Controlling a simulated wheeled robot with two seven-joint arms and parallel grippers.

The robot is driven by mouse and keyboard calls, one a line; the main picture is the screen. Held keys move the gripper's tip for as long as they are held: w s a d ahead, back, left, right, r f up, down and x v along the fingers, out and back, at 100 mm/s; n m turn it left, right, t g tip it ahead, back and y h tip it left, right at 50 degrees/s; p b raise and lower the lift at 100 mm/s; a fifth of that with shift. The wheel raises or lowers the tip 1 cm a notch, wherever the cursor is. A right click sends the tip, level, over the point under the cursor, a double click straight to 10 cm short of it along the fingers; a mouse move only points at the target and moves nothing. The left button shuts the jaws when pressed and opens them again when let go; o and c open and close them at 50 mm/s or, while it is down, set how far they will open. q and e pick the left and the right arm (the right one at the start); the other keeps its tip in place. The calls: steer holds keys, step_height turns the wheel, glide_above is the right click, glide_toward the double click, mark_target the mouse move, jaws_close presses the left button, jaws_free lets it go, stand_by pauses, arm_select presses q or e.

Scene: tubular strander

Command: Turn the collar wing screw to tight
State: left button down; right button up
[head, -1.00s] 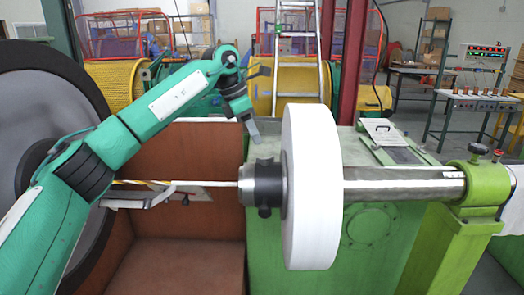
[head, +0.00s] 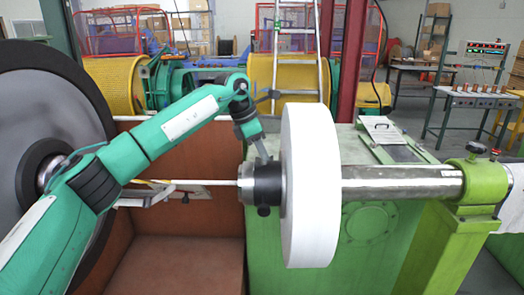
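The dark collar (head: 262,183) sits on the shaft, against the left face of a large white reel (head: 310,185). A small black knob (head: 263,210) sticks out of the collar's underside. My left gripper (head: 262,153) points down from above, with its tip right at the top of the collar. The tip covers the upper screw position, and I cannot tell whether it touches or grips anything there. The finger gap is too small to make out. My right gripper is out of view.
A thin rod (head: 208,183) runs left from the collar. A big dark wheel (head: 40,130) stands at left. A stepladder (head: 297,50) stands behind.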

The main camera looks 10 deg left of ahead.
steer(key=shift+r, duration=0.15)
